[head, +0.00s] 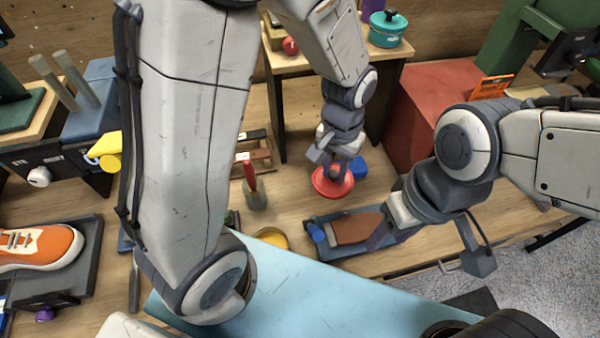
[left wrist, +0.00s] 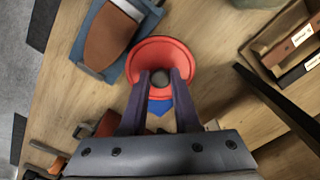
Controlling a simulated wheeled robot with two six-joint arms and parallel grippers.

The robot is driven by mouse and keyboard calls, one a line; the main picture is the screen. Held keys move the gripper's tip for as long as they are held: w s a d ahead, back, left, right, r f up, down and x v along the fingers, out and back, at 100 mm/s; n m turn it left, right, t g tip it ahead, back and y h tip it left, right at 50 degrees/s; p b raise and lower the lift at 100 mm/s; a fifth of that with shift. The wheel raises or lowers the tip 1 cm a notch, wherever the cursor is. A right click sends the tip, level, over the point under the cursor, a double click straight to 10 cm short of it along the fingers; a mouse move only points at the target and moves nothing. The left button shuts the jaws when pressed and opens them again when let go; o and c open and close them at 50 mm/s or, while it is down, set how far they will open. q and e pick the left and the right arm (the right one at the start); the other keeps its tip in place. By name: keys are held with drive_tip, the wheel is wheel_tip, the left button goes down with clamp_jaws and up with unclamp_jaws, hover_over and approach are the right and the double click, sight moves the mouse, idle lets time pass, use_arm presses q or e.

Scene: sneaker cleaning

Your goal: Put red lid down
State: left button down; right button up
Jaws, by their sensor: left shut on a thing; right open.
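The red lid (head: 322,186) is a round dish shape with a dark knob in its middle, over the wooden bench. My left gripper (head: 335,172) is above it and shut on its knob. In the left wrist view the two fingers (left wrist: 161,82) close on the knob, with the red lid (left wrist: 160,46) around them. I cannot tell whether the lid touches the bench. A blue thing (head: 359,167) shows beside and partly behind the lid. My right gripper (head: 377,238) is open near a brown block (head: 352,229).
The brown block lies on a blue tray (head: 335,252), close to the lid. A cup with a red-handled tool (head: 250,186) stands to the left. A yellow round thing (head: 272,238) is nearer me. A red box (head: 435,100) stands back right. A teal pot (head: 387,28) is on a raised shelf.

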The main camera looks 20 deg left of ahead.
use_arm(q)
drive_tip(key=w+a+f, duration=0.1)
drive_tip(key=a+f, duration=0.1)
drive_tip(key=a, duration=0.1)
drive_tip(key=w+a+f, duration=0.1)
drive_tip(key=a+f, duration=0.1)
drive_tip(key=a, duration=0.1)
drive_tip(key=w+a+f+p, duration=0.1)
drive_tip(key=a+f, duration=0.1)
drive_tip(key=a, duration=0.2)
wheel_tip(320, 180, down, 4)
drive_tip(key=shift+s+r, duration=0.1)
drive_tip(key=shift+f, duration=0.2)
drive_tip(key=c, duration=0.6)
unclamp_jaws()
drive_tip(key=shift+c, duration=0.2)
